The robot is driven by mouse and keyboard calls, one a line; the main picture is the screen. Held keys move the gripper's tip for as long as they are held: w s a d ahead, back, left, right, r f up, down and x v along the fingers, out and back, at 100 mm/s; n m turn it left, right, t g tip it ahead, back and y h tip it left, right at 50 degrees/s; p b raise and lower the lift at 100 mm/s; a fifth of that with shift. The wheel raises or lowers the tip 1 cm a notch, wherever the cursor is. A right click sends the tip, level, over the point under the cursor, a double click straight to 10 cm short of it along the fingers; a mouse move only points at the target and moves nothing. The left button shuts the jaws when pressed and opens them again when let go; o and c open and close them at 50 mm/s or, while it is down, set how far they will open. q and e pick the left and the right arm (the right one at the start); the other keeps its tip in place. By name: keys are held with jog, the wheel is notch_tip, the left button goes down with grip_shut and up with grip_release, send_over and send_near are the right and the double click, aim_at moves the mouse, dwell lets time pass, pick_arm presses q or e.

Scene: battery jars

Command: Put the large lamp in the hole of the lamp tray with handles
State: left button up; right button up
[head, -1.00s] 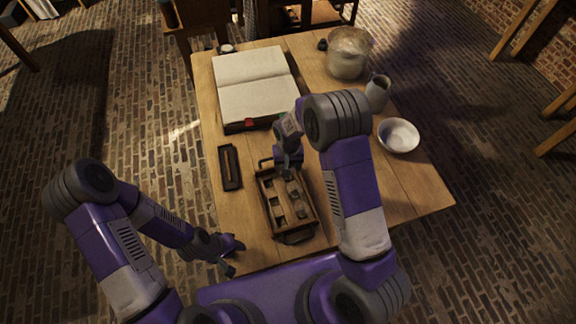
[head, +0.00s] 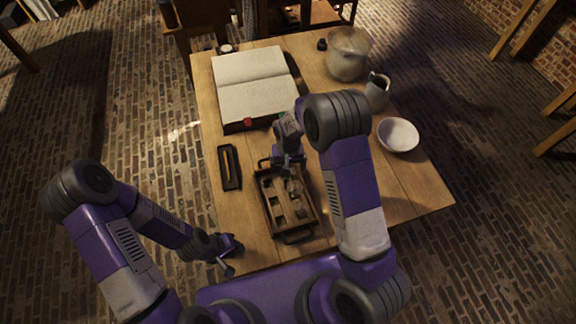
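The lamp tray (head: 268,219) is a brown wooden tray with several square holes and a dark handle at each short end. It lies on the table in front of me. My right gripper (head: 291,172) points down over the far end of the tray. A small greyish object (head: 294,187) shows just below its fingers, at the tray's far right holes. I cannot tell whether it is the large lamp, or whether the fingers hold it. My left gripper (head: 236,259) is open and empty near the table's front left edge.
A narrow dark box (head: 229,168) lies left of the tray. An open book (head: 254,84) lies behind. A large pot (head: 348,54), a jug (head: 377,92) and a white bowl (head: 398,135) stand at the right. The table right of the tray is partly hidden by my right arm.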

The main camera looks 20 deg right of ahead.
pick_arm(q)
jog(key=shift+d+r+p, duration=0.2)
jog(key=shift+r+p, duration=2.25)
jog(key=shift+p, duration=0.45)
pick_arm(e)
jog(key=shift+r, duration=4)
pick_arm(q)
jog(key=shift+s, duration=0.1)
jog(key=shift+s+f, duration=0.1)
pick_arm(e)
jog(key=shift+s+f, duration=0.1)
